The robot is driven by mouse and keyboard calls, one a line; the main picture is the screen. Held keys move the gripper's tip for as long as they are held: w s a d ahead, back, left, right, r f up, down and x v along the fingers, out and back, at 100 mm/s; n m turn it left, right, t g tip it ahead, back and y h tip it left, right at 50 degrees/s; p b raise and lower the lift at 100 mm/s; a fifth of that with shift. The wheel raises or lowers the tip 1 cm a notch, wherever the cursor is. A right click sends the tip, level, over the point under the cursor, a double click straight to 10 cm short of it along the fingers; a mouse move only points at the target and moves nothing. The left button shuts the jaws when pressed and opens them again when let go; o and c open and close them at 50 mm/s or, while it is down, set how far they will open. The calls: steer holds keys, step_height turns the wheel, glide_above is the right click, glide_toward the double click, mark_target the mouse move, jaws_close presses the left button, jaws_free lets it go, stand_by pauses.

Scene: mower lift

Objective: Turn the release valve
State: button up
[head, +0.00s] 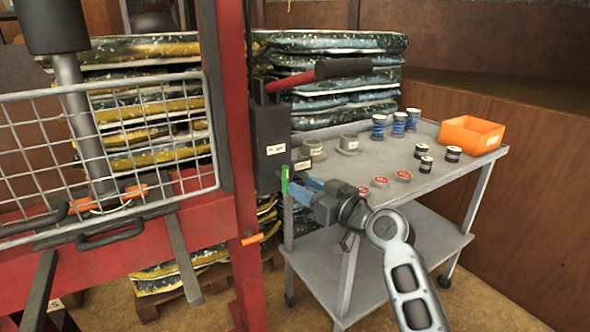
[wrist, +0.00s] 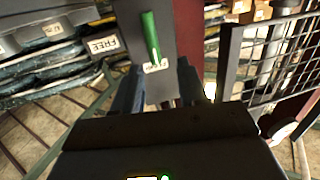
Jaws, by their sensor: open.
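The release valve shows as a green lever (head: 285,180) at the lower edge of the black pump box (head: 270,145), beside the red frame post. In the wrist view the green lever (wrist: 150,38) stands just beyond my fingertips, near the gap between them, with a small white label at its lower end. My gripper (head: 304,187) is open and empty, a little to the right of the lever in the head view. In the wrist view my gripper (wrist: 158,80) has a finger on each side of the gap. I cannot tell whether a finger touches the lever.
A red pump handle (head: 345,67) sticks out above the box. A grey cart (head: 440,180) with spools, tins and an orange bin (head: 470,135) stands close on the right. A wire mesh guard (head: 105,150) covers the press on the left. Stacked bags (head: 335,90) stand behind.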

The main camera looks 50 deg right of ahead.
mark_target(288, 171)
steer(key=w, duration=0.2)
steer(key=w+d, duration=0.1)
steer(key=w, duration=0.2)
steer(key=w+r+p, duration=0.1)
steer(key=w, duration=0.2)
steer(key=shift+w+d, duration=0.2)
steer(key=shift+d, duration=0.2)
jaws_close()
